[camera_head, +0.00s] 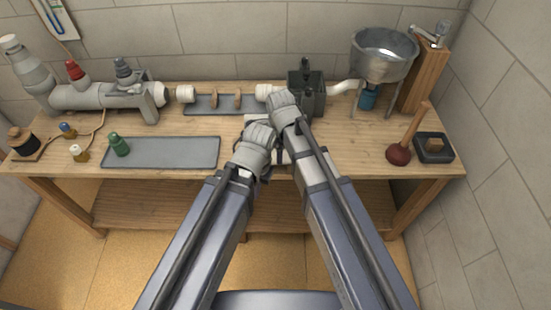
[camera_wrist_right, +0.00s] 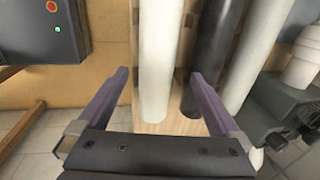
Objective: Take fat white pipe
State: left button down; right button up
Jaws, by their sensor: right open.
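In the right wrist view a white pipe (camera_wrist_right: 156,60) stands lengthwise between the two fingers of my right gripper (camera_wrist_right: 159,75). The gripper is open, with a gap visible on each side of the pipe. A black pipe (camera_wrist_right: 213,60) runs beside it, behind the right finger, and a second pale pipe (camera_wrist_right: 252,55) lies further right. I cannot tell for certain which pale pipe is fatter. In the head view my right gripper (camera_head: 283,100) is over the middle of the bench and my left gripper (camera_head: 262,132) is just left and nearer. Their fingertips are mostly hidden there.
The wooden bench (camera_head: 345,160) carries a grey pipe assembly (camera_head: 100,97) at left, a grey tray (camera_head: 165,152), and a dark block (camera_head: 312,95) behind my right gripper. A metal funnel (camera_head: 384,55), plunger (camera_head: 398,154) and black box (camera_head: 434,155) stand at right.

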jog(key=f+b, duration=0.4)
jog(key=shift+w+f, duration=0.2)
jog(key=shift+f, duration=0.2)
jog(key=shift+r, duration=0.1)
jog(key=shift+c, duration=0.2)
jog(key=c, duration=1.5)
jog(key=shift+r, duration=0.1)
notch_tip(320, 180, up, 10)
jog(key=p, duration=1)
jog(key=shift+a, duration=0.1)
